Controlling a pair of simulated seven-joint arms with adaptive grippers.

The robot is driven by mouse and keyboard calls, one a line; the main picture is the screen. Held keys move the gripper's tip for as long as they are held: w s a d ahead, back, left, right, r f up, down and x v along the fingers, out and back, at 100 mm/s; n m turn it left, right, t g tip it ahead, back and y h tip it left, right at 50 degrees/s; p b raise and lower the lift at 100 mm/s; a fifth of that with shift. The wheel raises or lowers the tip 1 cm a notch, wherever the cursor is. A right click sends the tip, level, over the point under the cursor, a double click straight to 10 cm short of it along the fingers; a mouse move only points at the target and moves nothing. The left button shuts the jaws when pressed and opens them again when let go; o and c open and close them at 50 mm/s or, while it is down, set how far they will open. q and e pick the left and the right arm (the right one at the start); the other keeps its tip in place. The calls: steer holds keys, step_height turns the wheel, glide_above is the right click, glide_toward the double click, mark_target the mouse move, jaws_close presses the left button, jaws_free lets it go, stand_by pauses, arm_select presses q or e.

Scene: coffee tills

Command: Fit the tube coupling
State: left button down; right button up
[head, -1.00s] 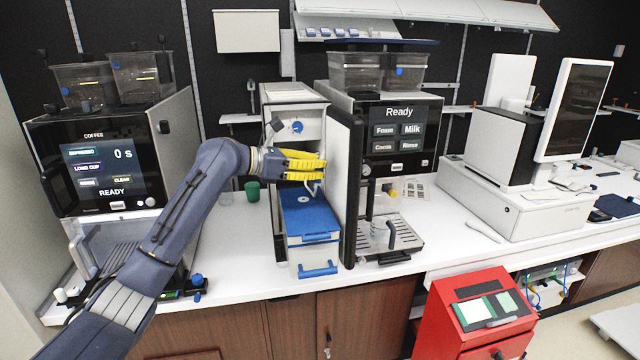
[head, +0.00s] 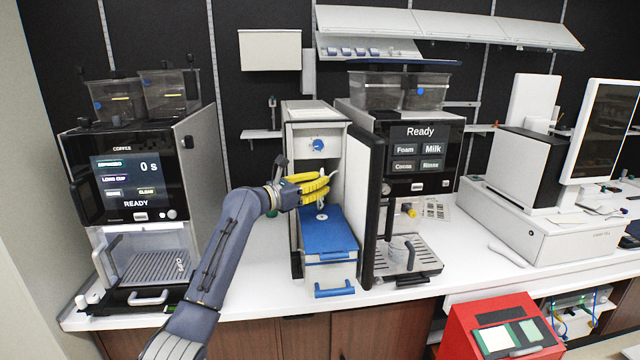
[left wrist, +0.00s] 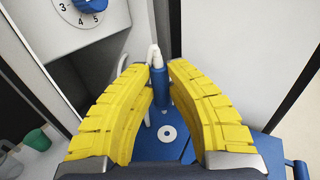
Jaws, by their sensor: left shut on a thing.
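My left gripper (head: 310,188), with yellow ribbed fingers, is in front of the open cooler between the two coffee machines. In the left wrist view its fingers (left wrist: 158,80) are shut on a blue tube coupling (left wrist: 160,92) with a white tube (left wrist: 153,56) at its upper end. The coupling is mostly hidden by the fingers in the head view. Below it is a milk container with a blue lid (head: 330,238). A white ring with a dark centre (left wrist: 167,133) is on the lid, just below the coupling in the wrist picture; a gap cannot be judged. My right gripper is not in view.
The cooler's open door (head: 370,205) stands close on the right. A dial (head: 318,144) is above the gripper. A green cup (left wrist: 37,140) stands beside the cooler.

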arm_select(q)
steer(key=shift+a+r, duration=0.1)
steer(key=shift+f, duration=2.3)
steer(key=shift+f, duration=1.35)
steer(key=c, duration=1.4)
jaws_free()
steer(key=shift+o, duration=0.2)
steer(key=shift+s, duration=0.1)
steer(key=v, duration=1.2)
